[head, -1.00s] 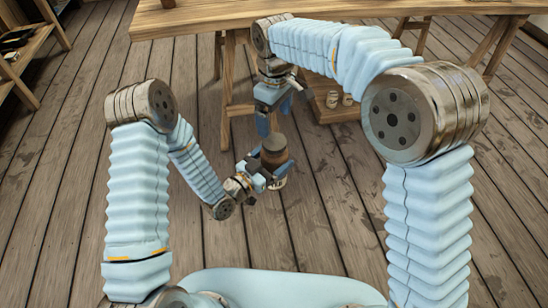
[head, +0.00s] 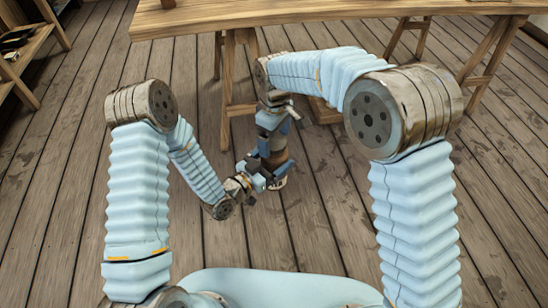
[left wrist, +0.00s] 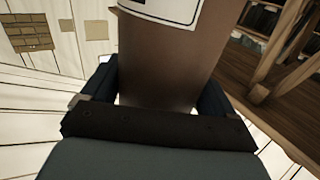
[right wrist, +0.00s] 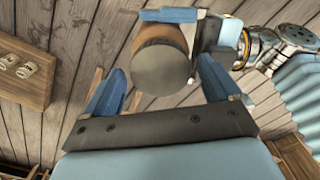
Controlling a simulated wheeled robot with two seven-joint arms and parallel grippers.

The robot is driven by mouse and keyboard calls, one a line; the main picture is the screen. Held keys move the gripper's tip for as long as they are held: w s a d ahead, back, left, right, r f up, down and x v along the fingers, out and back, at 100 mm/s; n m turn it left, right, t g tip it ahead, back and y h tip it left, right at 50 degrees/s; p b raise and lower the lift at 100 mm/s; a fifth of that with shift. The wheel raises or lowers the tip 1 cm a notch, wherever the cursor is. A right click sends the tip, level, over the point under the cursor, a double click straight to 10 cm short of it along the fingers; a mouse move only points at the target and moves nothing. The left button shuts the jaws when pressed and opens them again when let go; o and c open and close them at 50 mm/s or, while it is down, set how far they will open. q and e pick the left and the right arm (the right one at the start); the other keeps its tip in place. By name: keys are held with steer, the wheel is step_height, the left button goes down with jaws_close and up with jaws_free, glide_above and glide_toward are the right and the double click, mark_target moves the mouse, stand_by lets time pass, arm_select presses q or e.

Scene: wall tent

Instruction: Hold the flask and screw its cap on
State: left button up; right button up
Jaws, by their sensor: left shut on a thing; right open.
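The flask is a brown cylinder (head: 279,157) with a white label (left wrist: 165,8), held upright in front of the table. My left gripper (head: 262,177) is shut on its body, one finger on each side in the left wrist view. A grey round cap (right wrist: 163,68) shows on the flask's top in the right wrist view; whether it is seated or loose, I cannot tell. My right gripper (right wrist: 163,85) points down at the flask from above. It is open, with a finger on each side of the cap and visible gaps. In the head view its fingers partly hide the flask's top.
A wooden table (head: 330,14) on trestle legs stands behind the arms. A shelf (head: 25,60) stands at the far left. The plank floor around the flask is clear.

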steer(key=shift+f, duration=0.1)
steer(key=shift+c, duration=0.4)
steer(key=c, duration=1)
steer(key=shift+m, duration=0.9)
steer(key=o, duration=1.2)
steer(key=shift+o, duration=0.2)
step_height(320, 180, up, 12)
steer(key=shift+w, duration=0.1)
